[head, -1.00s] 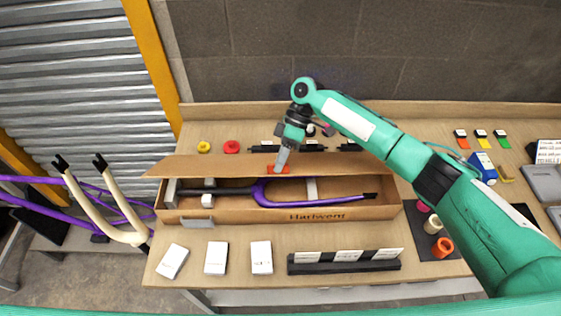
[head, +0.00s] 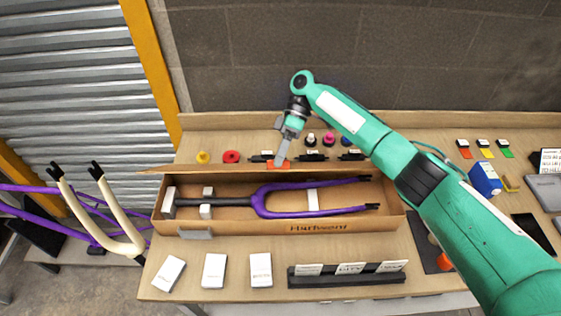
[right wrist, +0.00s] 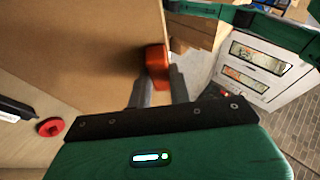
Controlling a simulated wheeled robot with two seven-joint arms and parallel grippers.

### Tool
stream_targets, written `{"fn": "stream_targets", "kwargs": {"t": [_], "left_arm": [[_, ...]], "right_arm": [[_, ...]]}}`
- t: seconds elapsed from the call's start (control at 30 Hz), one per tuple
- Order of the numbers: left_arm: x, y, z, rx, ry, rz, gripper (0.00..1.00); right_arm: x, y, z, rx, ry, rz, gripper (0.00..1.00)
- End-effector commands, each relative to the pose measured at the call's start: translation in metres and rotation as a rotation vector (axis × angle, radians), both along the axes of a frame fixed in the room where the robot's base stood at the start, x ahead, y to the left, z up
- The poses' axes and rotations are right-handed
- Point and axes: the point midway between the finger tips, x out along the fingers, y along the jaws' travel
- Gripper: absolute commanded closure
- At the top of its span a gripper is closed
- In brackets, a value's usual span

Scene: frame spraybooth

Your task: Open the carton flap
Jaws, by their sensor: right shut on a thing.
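A long brown carton (head: 270,227) lies on the bench with a purple fork (head: 262,201) inside, now fully in sight. Its flap (head: 215,171) is hinged along the far side and stands raised, seen nearly edge-on in the head view. The flap's broad face (right wrist: 75,45) fills the upper left of the right wrist view. An orange-red tab (head: 279,165) sits on the flap's free edge. My right gripper (head: 280,160) is shut on this tab, which also shows between the fingers in the right wrist view (right wrist: 157,60). My left gripper is not in view.
White boxes (head: 214,270) and a black label rack (head: 346,279) stand in front of the carton. Yellow and red knobs (head: 231,157) and black parts lie behind it. A cream fork (head: 115,235) and purple frame stand at left.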

Motion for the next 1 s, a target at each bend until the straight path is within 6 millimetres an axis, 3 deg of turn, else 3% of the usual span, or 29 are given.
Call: {"fn": "stream_targets", "kwargs": {"t": [0.13,0.47,0.5,0.6,0.8,1.0], "left_arm": [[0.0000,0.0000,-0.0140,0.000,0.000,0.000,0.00],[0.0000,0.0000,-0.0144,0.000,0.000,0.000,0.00],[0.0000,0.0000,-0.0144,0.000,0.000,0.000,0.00],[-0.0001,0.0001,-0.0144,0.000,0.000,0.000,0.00],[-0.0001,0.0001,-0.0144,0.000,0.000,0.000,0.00],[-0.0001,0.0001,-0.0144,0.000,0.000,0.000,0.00]], "right_arm": [[0.0089,0.0004,0.0024,0.000,0.048,-0.002,1.00],[0.0111,-0.0004,0.0076,0.000,0.068,0.000,1.00],[0.0111,-0.0004,0.0076,0.001,0.068,-0.001,0.72],[0.0111,-0.0003,0.0075,0.001,0.068,0.001,0.55],[0.0108,0.0000,0.0074,0.001,0.068,0.001,0.55],[0.0107,0.0000,0.0074,0.001,0.068,0.001,0.18]]}}
